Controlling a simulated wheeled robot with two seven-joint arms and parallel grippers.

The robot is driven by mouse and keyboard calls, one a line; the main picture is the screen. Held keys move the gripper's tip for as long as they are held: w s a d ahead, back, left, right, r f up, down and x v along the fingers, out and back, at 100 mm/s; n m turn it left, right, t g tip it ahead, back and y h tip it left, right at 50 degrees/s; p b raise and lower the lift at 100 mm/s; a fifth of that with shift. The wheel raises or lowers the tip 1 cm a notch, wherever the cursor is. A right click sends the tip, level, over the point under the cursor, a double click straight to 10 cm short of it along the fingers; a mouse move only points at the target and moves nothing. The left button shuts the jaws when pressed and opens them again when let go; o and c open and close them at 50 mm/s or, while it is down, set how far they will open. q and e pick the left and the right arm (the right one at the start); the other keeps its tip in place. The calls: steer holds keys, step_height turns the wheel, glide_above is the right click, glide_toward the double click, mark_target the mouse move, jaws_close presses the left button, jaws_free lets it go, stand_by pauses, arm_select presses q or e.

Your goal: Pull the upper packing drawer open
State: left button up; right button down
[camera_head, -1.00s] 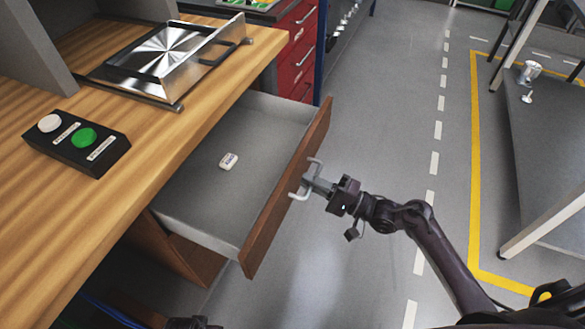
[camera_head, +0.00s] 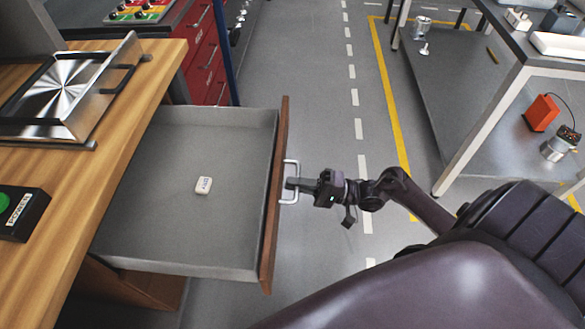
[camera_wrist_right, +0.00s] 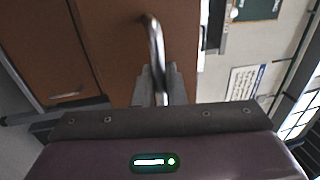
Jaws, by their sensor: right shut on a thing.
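The upper packing drawer (camera_head: 185,240) is grey inside with a brown wooden front, and it stands far out from under the wooden bench. A small white labelled block (camera_head: 203,185) lies on its floor. My right gripper (camera_head: 293,184) is shut on the drawer's metal bar handle (camera_head: 297,170). In the right wrist view the handle (camera_wrist_right: 155,45) runs between the fingers of my right gripper (camera_wrist_right: 157,84), in front of the brown drawer front (camera_wrist_right: 120,40). My left gripper is not in view.
The wooden bench (camera_head: 120,110) carries a steel tray-like fixture (camera_head: 70,90) and a black button box (camera_head: 18,215). Red drawers (camera_head: 205,60) stand behind. A grey table (camera_head: 490,90) is at the right. Open floor lies right of the drawer front.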

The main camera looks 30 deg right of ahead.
steer(key=c, duration=1.6)
jaws_free()
